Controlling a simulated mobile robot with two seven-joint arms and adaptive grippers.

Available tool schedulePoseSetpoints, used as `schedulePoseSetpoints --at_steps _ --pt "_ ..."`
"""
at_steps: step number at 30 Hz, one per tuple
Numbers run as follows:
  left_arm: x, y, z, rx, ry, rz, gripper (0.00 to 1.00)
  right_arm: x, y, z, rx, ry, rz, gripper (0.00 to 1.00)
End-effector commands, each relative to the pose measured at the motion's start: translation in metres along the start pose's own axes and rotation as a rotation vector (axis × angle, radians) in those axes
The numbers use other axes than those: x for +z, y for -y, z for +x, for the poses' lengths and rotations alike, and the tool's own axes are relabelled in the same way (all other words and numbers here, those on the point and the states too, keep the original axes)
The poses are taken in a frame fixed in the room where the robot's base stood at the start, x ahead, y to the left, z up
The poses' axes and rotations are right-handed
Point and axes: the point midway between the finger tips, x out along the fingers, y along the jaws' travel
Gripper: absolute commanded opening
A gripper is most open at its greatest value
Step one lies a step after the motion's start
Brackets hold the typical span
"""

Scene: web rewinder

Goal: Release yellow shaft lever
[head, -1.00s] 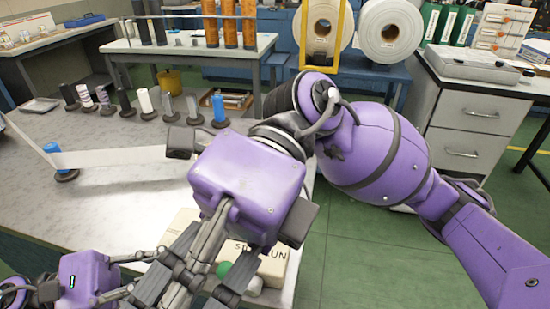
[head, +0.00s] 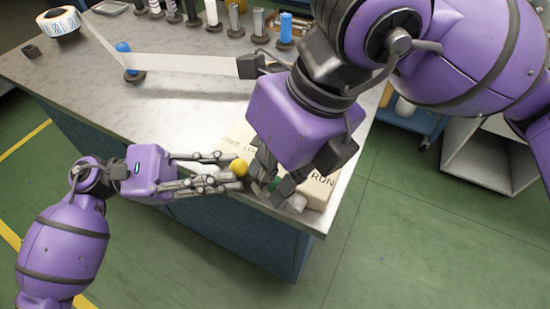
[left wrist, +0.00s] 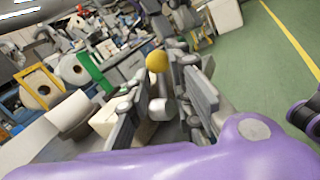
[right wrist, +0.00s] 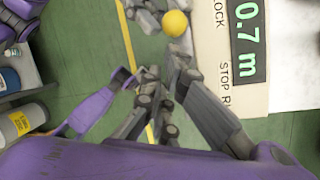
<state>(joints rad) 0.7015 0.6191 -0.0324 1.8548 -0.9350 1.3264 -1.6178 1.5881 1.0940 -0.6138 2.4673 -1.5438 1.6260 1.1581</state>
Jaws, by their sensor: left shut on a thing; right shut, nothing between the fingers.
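The yellow ball knob of the shaft lever (head: 239,168) is at the front of a cream control box (head: 316,190) lettered LOCK and RUN. My left gripper (head: 232,170) reaches it from the left and is shut on it at the fingertips. The knob also shows at the tips in the left wrist view (left wrist: 157,61) and in the right wrist view (right wrist: 176,23). The lever's shaft is mostly hidden by fingers. My right gripper (head: 262,188) is shut and empty, just right of the knob, close to the box front.
A white web strip (head: 190,64) runs from a blue-topped post (head: 125,58) across the bench (head: 170,110). A row of spools and posts stands behind it. A label roll (head: 58,22) sits far left. The box display (right wrist: 246,40) reads 0.7 m.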

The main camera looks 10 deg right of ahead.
Motion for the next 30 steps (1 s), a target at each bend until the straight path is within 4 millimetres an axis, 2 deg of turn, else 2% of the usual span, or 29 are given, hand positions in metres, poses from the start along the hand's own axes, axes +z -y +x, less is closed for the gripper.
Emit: schedulePoseSetpoints --at_steps 3,9,20,30 --pt "0.000 -0.001 0.000 0.003 0.000 0.001 0.00 -0.001 -0.001 0.018 0.001 -0.004 -0.001 0.00" --pt "0.000 -0.001 0.000 0.003 0.000 0.001 0.00 0.000 -0.001 0.033 0.002 -0.001 -0.001 0.00" --pt "0.000 -0.001 0.000 0.003 0.000 0.001 0.00 0.001 -0.001 0.034 0.000 -0.003 0.000 0.00" --pt "0.001 -0.001 0.001 0.002 0.001 0.001 0.00 0.014 -0.003 0.027 -0.051 -0.102 0.018 0.00"
